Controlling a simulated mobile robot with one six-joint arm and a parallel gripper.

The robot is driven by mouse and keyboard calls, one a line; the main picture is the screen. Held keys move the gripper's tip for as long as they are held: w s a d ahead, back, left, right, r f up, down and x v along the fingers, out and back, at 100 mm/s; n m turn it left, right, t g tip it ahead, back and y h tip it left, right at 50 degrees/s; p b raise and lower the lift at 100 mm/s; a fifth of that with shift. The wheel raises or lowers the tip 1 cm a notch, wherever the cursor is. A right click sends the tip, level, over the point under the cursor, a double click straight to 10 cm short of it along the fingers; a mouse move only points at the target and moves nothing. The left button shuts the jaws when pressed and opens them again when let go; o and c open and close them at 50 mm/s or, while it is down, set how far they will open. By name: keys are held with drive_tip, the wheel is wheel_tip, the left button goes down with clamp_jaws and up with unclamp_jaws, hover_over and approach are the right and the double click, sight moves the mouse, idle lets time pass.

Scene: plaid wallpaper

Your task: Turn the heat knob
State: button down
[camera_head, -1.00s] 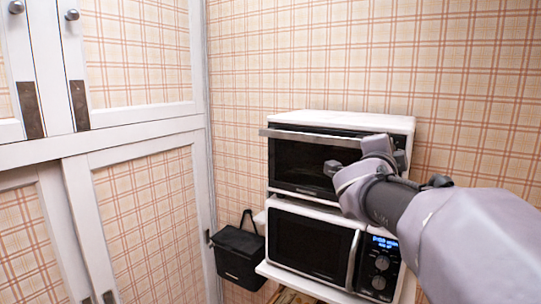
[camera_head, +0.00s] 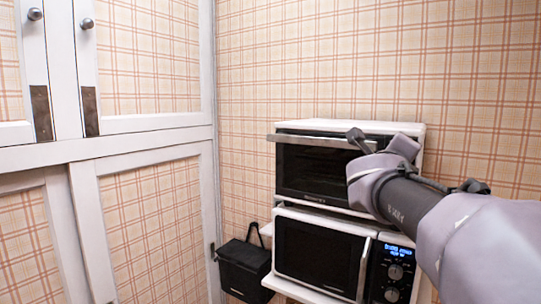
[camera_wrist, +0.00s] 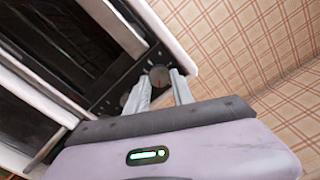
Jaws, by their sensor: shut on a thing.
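The white toaster oven (camera_head: 330,170) with a dark glass door and a long handle stands above the microwave. In the wrist view its dark control panel (camera_wrist: 110,88) runs diagonally. Another knob (camera_wrist: 124,99) shows partly beside the left finger. In the head view my wrist covers the oven's right side, so the knobs and fingers are hidden there. I cannot read any knob markings.
The microwave (camera_head: 318,255) below has a lit blue display and its own dials (camera_head: 394,272). A black bag (camera_head: 244,268) hangs or stands left of it. White cupboard doors (camera_head: 150,150) fill the left. Plaid wall lies behind.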

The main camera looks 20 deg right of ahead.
drive_tip(key=shift+m, duration=0.5)
drive_tip(key=c, duration=1.4)
unclamp_jaws()
drive_tip(key=shift+o, duration=0.2)
drive_tip(key=shift+a, duration=0.1)
drive_tip(key=p+v, duration=0.2)
drive_tip(key=v, duration=1.5)
drive_tip(key=shift+s, duration=0.2)
